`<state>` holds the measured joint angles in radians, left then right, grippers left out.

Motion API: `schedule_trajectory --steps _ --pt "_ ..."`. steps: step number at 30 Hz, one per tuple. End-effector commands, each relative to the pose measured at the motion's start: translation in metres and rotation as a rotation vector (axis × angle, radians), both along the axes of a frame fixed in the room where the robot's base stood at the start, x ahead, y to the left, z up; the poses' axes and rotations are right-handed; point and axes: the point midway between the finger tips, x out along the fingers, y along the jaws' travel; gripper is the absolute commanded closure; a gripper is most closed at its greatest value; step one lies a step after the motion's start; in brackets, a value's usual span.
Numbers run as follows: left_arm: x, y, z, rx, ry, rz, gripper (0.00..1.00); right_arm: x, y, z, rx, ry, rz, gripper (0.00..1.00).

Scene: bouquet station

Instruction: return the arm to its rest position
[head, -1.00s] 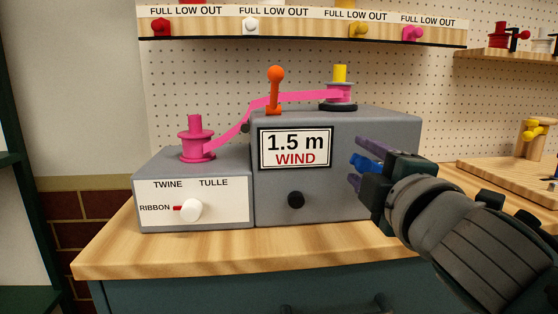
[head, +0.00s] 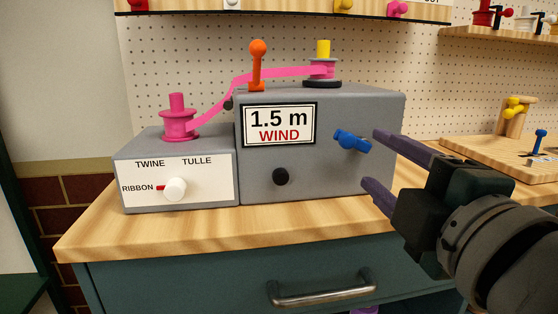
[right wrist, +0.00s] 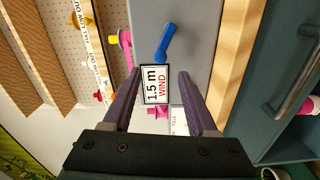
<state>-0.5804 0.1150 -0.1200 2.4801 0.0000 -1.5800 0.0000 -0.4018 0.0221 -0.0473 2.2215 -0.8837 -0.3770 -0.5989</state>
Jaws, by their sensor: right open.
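My right gripper (head: 370,160) is open and empty in front of the right part of the grey winding machine (head: 225,195). Its two purple fingers are spread. In the head view a blue lever (head: 351,141) on the machine's front shows just left of the upper finger. In the right wrist view the blue lever (right wrist: 166,43) lies beyond the fingertips, apart from them. The machine's sign (head: 279,124) reads "1.5 m WIND". Pink ribbon (head: 225,95) runs from the pink spool (head: 178,125) to the yellow-topped spool (head: 323,68). My left gripper is not in view.
The machine stands on a wooden counter (head: 110,225) above a drawer with a metal handle (head: 322,290). An orange lever (head: 257,62) stands up on top. A black knob (head: 280,176) and a white selector knob (head: 174,188) are on the front. A wooden stand (head: 518,122) is at right.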

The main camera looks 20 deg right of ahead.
Motion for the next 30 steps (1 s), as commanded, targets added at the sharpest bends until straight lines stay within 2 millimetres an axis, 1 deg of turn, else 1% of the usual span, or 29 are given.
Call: schedule_trajectory --steps 12,14,17,20,21,22,23,24,26,27,29,30 --pt "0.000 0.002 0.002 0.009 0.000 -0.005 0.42 0.000 -0.001 0.001 0.008 0.004 -0.002 0.42" --pt "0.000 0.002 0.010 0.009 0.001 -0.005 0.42 -0.002 -0.003 0.005 0.044 0.017 -0.015 0.42" --pt "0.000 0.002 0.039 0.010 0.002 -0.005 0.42 -0.012 -0.012 0.015 0.203 0.085 -0.074 0.42" --pt "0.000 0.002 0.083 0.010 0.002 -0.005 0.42 -0.034 -0.017 0.021 0.478 0.222 -0.177 0.42" --pt "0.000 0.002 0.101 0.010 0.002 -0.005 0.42 -0.046 -0.015 0.021 0.598 0.292 -0.225 0.42" --pt "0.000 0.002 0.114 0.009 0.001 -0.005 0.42 -0.057 -0.011 0.020 0.684 0.350 -0.262 0.42" --pt "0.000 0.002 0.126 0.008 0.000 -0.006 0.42 -0.069 -0.006 0.019 0.764 0.407 -0.298 0.42" --pt "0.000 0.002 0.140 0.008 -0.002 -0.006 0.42 -0.084 0.002 0.018 0.860 0.485 -0.345 0.42" --pt "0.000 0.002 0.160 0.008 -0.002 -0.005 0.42 -0.110 0.016 0.019 0.984 0.604 -0.415 0.42" --pt "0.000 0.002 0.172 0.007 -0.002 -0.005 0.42 -0.128 0.026 0.022 1.054 0.686 -0.459 0.42" --pt "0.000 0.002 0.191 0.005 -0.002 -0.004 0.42 -0.156 0.042 0.030 1.143 0.810 -0.527 0.42" --pt "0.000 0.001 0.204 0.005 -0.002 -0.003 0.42 -0.175 0.053 0.038 1.191 0.894 -0.572 0.42"
